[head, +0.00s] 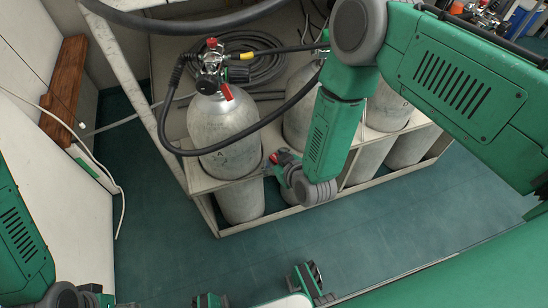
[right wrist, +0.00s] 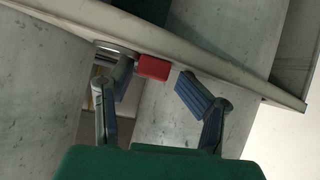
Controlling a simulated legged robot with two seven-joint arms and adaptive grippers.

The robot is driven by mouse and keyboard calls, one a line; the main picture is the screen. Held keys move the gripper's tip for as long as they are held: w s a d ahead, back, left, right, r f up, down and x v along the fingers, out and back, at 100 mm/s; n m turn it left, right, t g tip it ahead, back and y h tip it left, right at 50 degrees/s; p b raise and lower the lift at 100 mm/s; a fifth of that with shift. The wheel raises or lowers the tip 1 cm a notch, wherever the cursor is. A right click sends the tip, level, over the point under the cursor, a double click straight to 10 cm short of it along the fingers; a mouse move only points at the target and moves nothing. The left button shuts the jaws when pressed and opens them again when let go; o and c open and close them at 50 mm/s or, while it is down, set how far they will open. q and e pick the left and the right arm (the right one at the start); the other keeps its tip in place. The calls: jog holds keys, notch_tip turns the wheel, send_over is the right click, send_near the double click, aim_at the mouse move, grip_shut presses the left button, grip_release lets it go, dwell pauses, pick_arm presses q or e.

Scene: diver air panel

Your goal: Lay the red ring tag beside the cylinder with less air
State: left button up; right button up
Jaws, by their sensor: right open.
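The red ring tag (right wrist: 153,68) shows in the right wrist view at the pale frame rail, with a light ring part beside it. A small red patch (head: 274,158) beside my gripper in the head view looks like the same tag. My right gripper (right wrist: 157,85) is open, with one finger on each side of the tag; I cannot tell whether they touch it. It also shows in the head view (head: 280,165), right of grey cylinder A (head: 228,145). Another cylinder (head: 300,105) stands partly hidden behind my right arm. My left gripper (head: 95,292) is cut off at the lower left.
Cylinder A carries a valve and gauge assembly (head: 212,72) with a red lever and black hose (head: 262,124). A pale frame (head: 190,165) surrounds the cylinders. Coiled hose (head: 262,62) lies behind. The green floor (head: 160,240) in front is clear. I cannot read any gauge.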

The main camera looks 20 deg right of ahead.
jog(key=shift+s+d+f, duration=0.15)
jog(key=shift+d+f, duration=0.05)
jog(key=shift+d, duration=0.1)
jog(key=shift+r, duration=0.1)
jog(key=shift+a+r+p, duration=0.1)
jog(key=shift+r+p, duration=0.2)
jog(key=shift+r, duration=0.05)
jog(key=r+p+v, duration=0.1)
jog(key=p+v, duration=0.4)
jog(key=v, duration=0.6)
jog(key=s+d+m+g+h, duration=0.1)
jog(key=s+d+g, duration=0.4)
jog(key=s, duration=0.4)
jog(key=s+d+r+m+g+h, duration=0.1)
jog(key=s+d+g, duration=0.4)
jog(key=s, duration=0.5)
jog(key=shift+s+d+m+h, duration=0.25)
jog(key=shift+d+m+h, duration=0.05)
jog(key=shift+d+m, duration=0.45)
